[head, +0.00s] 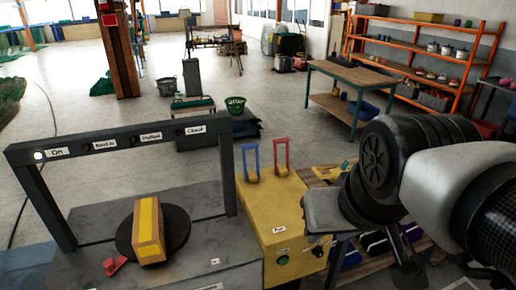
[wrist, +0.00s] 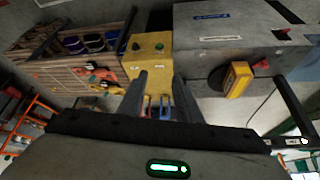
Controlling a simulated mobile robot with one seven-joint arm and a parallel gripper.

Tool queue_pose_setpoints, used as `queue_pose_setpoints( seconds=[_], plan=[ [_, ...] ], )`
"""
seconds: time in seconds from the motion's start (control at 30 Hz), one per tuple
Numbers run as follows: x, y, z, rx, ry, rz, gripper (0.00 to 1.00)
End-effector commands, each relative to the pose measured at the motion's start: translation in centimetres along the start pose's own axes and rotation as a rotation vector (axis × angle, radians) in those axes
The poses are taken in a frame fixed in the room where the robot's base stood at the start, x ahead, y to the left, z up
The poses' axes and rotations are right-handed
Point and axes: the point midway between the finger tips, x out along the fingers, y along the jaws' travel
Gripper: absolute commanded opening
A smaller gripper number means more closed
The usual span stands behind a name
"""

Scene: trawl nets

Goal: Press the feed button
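A yellow control box (head: 290,226) stands right of the grey bench in the head view. A green button (head: 283,260) and a darker round control (head: 318,251) sit low on its front. Small white labels are on the box, too small to read surely, so I cannot tell which control is the feed button. The box also shows in the wrist view (wrist: 150,68), with a green button (wrist: 136,47) and a second round control (wrist: 159,47). My gripper (wrist: 159,74) is open and empty, its fingers pointing toward the box and apart from it. The head view hides the fingertips.
Red (head: 281,156) and blue (head: 250,160) levers stand on the box top. Left, a dark frame (head: 120,138) with labels and a lit lamp spans the bench (head: 215,255). A yellow-orange block (head: 149,229) rests on a black disc.

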Motion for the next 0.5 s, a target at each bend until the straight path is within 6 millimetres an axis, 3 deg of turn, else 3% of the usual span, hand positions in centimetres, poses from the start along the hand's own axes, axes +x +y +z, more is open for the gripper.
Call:
queue_pose_setpoints(
  seconds=[0.1, 0.27, 0.5],
  plan=[
    [0.03, 0.0, 0.0, 0.0, -0.001, 0.0, 0.28],
    [0.01, 0.0, -0.01, 0.0, 0.0, 0.0, 0.01],
    [0.01, 0.0, -0.01, 0.0, 0.0, 0.0, 0.0]
  ],
)
